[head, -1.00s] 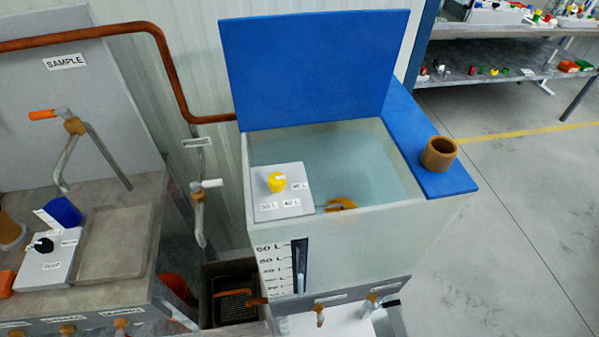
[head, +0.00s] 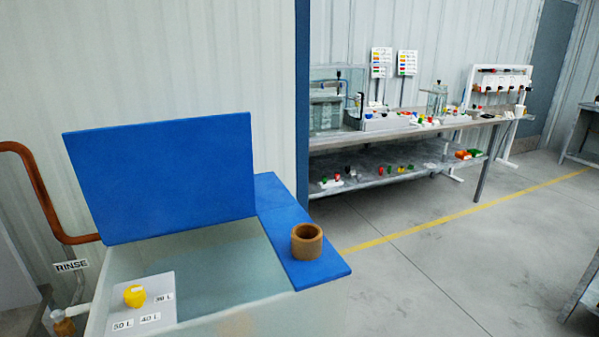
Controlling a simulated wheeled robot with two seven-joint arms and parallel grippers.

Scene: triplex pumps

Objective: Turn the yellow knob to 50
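The yellow knob (head: 134,296) sits on a light grey panel (head: 158,287) at the lower left of the head view. The panel lies at the left corner of an open translucent tank (head: 218,252). Labels on the panel read 50 L, 40 L and what looks like 30 L. The 50 L label (head: 122,325) is below and left of the knob. The 40 L label (head: 150,318) is below it, and the third is to its right. I cannot read the knob's exact pointing direction. Neither gripper is in view.
A raised blue lid (head: 160,180) stands behind the tank. A brown cup (head: 307,241) stands on the blue ledge (head: 320,271). A copper pipe (head: 45,200) and a RINSE sign (head: 71,265) are at left. A workbench (head: 410,130) stands behind. The floor at right is clear.

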